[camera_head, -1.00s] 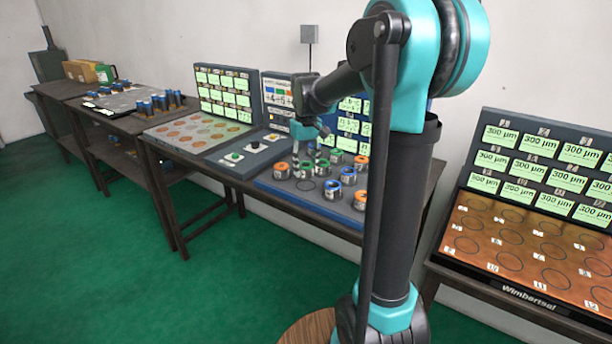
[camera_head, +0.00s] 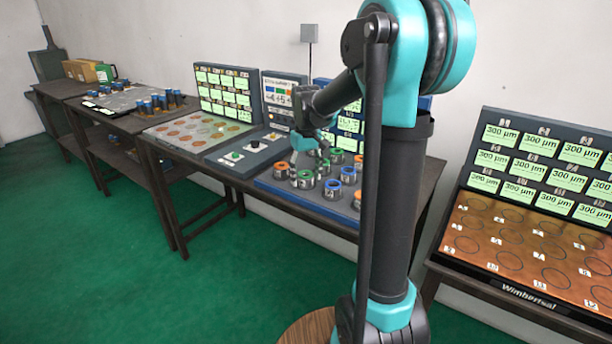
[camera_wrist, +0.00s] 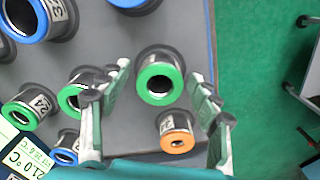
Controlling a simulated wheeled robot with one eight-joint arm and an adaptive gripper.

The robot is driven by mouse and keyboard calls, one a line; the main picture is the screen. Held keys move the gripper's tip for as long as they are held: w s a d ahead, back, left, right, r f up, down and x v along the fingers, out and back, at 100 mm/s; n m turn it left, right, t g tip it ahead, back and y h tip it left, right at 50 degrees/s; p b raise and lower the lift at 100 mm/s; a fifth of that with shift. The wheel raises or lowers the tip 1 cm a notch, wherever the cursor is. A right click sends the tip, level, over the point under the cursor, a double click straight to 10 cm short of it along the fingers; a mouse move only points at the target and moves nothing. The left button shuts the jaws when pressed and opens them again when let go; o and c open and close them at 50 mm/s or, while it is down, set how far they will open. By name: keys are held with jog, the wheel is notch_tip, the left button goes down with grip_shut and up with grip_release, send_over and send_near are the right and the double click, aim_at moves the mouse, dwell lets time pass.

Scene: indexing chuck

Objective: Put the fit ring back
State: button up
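A steel ring with a green rim (camera_wrist: 160,82) stands on the grey board between my fingers in the wrist view. In the head view it appears as the green-rimmed ring (camera_head: 305,179) near the board's front left. My gripper (camera_wrist: 155,100) is open, with a finger on either side of this ring and gaps visible between. In the head view my gripper (camera_head: 305,160) is above the board and partly blurred with the rings behind. No label on this green ring is readable, so I cannot tell if it is the fit ring.
An orange-rimmed ring (camera_wrist: 177,132) stands close by, beside my right finger. Display panels (camera_head: 348,125) rise behind the board (camera_head: 315,203). A button box (camera_head: 250,155) is to its left.

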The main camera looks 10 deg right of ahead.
aim_at(306, 174)
notch_tip(306, 174, up, 12)
jog(key=shift+r, duration=0.15)
dwell(0.5)
